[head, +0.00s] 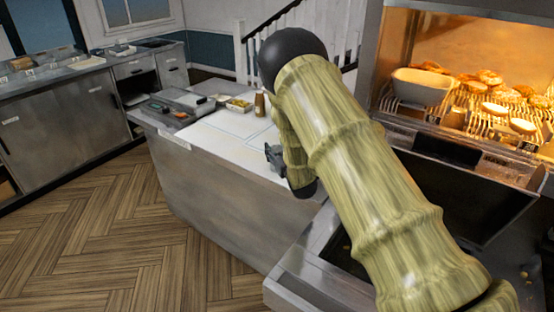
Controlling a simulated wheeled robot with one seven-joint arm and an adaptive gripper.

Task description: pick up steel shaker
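I cannot pick out a steel shaker in the head view; my arm covers part of the counter and may hide it. My gripper (273,157) shows as a small dark shape at the left of my arm, over the white top of the counter (225,136). My arm hides part of the gripper, and its fingers are too small to read as open or shut. No object can be made out in it.
A brown bottle (260,104) and a small food tray (239,105) stand on the counter's far part. Dark equipment (172,111) is at its left end. A lit fry station (470,100) is at right. Wooden floor (110,235) is clear at left.

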